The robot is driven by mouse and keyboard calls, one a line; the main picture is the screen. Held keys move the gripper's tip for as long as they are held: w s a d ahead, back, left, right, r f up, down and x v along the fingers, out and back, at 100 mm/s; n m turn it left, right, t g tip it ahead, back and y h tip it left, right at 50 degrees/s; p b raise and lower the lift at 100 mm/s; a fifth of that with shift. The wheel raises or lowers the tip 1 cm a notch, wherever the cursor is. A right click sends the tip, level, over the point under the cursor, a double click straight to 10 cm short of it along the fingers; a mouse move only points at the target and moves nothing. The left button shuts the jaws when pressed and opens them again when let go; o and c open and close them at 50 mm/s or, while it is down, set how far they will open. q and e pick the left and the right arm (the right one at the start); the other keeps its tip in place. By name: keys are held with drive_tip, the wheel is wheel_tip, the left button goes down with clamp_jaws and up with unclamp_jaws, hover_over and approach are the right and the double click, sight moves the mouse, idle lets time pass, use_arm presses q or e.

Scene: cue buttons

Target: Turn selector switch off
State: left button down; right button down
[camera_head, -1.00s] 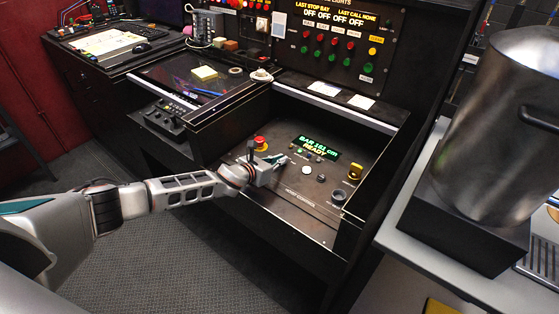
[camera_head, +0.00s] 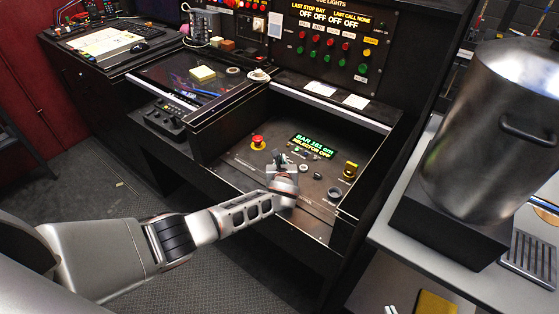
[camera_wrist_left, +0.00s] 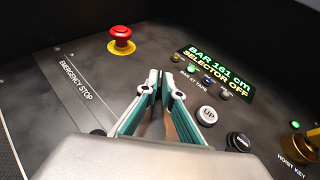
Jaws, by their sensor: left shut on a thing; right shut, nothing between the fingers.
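My left gripper (camera_head: 281,160) reaches down to the hoist panel (camera_head: 240,170), with its fingers closed around the selector switch. The fingers and wrist hide nearly all of the switch. In the left wrist view the two fingertips (camera_wrist_left: 161,78) stand close together, left of the white UP button (camera_wrist_left: 207,115). The green display (camera_wrist_left: 216,75) reads "BAR 161 cm" and "SELECTOR OFF"; it also shows in the head view (camera_head: 312,146). Two small pale tips that look like my right gripper (camera_head: 390,309) show at the bottom edge of the head view, well away from the panel.
A red emergency stop (camera_wrist_left: 121,40) on a yellow base stands left of the gripper. A yellow hoist key (camera_head: 350,169) and dark buttons are at the right. Raised console walls border the panel. A metal urn (camera_head: 490,130) stands on the right table.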

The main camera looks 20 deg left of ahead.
use_arm(q)
drive_tip(key=shift+d+f+n+g+y+b, duration=0.1)
drive_tip(key=shift+n+g+y+b, duration=0.35)
drive_tip(key=shift+n+y, duration=0.35)
drive_tip(key=c, duration=2.2)
unclamp_jaws()
drive_tip(key=shift+v, duration=6)
drive_tip(key=shift+s, duration=0.1)
